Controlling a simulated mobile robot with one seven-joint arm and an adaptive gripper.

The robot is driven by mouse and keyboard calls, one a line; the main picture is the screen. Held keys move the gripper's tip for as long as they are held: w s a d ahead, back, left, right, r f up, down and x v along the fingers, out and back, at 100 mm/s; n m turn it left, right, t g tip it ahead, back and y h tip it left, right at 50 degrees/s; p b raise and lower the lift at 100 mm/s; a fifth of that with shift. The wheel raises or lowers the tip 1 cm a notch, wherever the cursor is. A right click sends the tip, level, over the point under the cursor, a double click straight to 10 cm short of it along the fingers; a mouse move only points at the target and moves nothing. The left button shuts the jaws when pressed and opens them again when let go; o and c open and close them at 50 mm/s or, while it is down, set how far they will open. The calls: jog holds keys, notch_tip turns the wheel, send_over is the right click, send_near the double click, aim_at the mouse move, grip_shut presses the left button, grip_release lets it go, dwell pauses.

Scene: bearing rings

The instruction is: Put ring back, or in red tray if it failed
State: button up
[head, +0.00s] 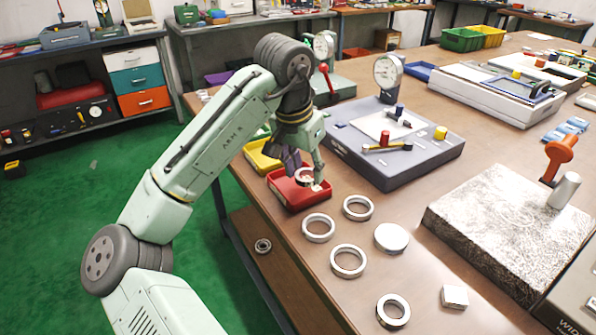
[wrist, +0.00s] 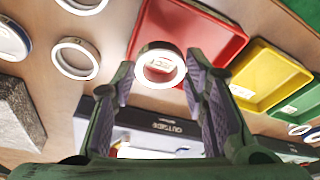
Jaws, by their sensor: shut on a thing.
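My gripper (head: 310,174) is shut on a steel ring (head: 304,176) and holds it over the red tray (head: 283,201) near the table's left edge. In the wrist view the ring (wrist: 160,65) sits between the two fingertips, with the red tray (wrist: 225,38) behind it. Lettering on the tray floor shows partly through the ring. I cannot tell the exact height of the ring above the tray. Several other rings lie loose on the table, among them one (head: 318,239) just in front of the tray.
A yellow tray (head: 260,163) stands beside the red tray. A grey gauge station (head: 397,174) with a dial is behind and right. A round disc (head: 391,250), a small metal block (head: 455,295) and a granite slab (head: 500,242) are to the right. The table's left edge is close.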

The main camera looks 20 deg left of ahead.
aim_at(298, 176)
jog(key=shift+w+a, duration=0.45)
jog(key=shift+a, duration=0.15)
jog(key=shift+w+a, duration=0.3)
jog(key=shift+a, duration=0.15)
jog(key=shift+f+p, duration=0.5)
jog(key=shift+f, duration=1.4)
jog(key=o, duration=1.4)
